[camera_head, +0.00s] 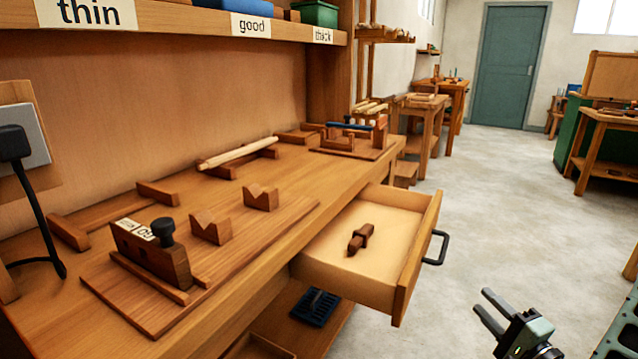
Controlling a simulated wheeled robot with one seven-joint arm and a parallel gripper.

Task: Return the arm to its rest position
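My gripper (487,308) is at the bottom right of the head view, over the grey floor and away from the workbench. Its two dark fingers stand apart with nothing visible between them. It is to the right of and nearer than the open drawer (330,287). The rest of my arm is mostly cut off by the frame's bottom edge.
The drawer juts out from the workbench (245,262), with a black handle (437,247) and a small brown wooden piece (361,238) inside. V-blocks (210,228) and a wooden gauge (150,255) stand on a board. The floor (500,200) right of the drawer is clear.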

